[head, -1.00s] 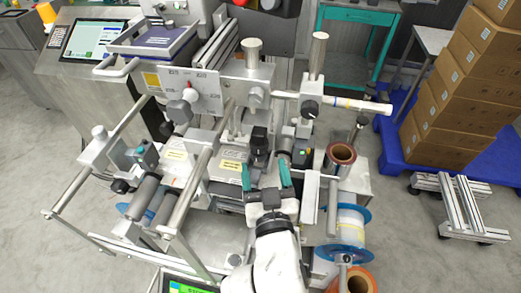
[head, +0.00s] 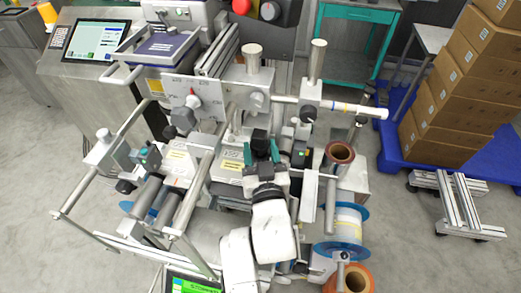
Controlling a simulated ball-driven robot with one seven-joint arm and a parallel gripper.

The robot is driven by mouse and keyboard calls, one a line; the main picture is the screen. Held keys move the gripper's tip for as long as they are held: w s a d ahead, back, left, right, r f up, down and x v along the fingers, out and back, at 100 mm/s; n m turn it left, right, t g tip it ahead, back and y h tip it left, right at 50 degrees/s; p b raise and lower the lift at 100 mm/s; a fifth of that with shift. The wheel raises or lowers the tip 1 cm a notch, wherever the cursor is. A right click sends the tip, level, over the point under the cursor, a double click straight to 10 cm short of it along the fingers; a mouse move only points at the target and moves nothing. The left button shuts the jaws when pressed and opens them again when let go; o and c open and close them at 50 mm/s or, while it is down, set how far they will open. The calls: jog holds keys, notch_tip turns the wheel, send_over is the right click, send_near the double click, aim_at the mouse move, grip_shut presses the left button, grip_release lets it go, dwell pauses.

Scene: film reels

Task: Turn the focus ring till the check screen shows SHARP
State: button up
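My gripper (head: 261,152) has two teal fingers, one on each side of a black upright part (head: 259,137) in the middle of the machine. That part may be the focus ring, but it is too small to be sure. I cannot tell whether the fingers touch it. A small lit green screen (head: 194,286) shows at the bottom edge, mostly cut off, and its text cannot be read. A larger screen (head: 97,41) at the upper left shows a pale display, also unreadable.
Metal bars, knobs and rollers crowd around my gripper. A horizontal shaft (head: 365,111) sticks out to the right. Film reels (head: 350,222) stand right of my arm. Stacked cartons (head: 455,95) are on a blue pallet farther right. Grey floor is open at the lower right.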

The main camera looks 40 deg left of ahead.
jog(key=c, duration=0.7)
jog(key=shift+o, duration=0.2)
jog(key=shift+f, duration=0.1)
jog(key=shift+s+a+f+b, duration=0.1)
jog(key=shift+a+f+b, duration=0.05)
jog(key=shift+b, duration=1.1)
jog(key=shift+a+b, duration=0.1)
jog(key=shift+b, duration=1.1)
jog(key=b, duration=0.1)
jog(key=m+t+h+b, duration=0.1)
jog(key=b, duration=0.1)
jog(key=shift+s+r+t, duration=0.1)
jog(key=shift+r+t, duration=0.1)
jog(key=shift+t, duration=0.1)
jog(key=o, duration=1.1)
jog(key=shift+w+r+g+p, duration=0.2)
jog(key=shift+r+g+p, duration=0.2)
jog(key=shift+p, duration=1.25)
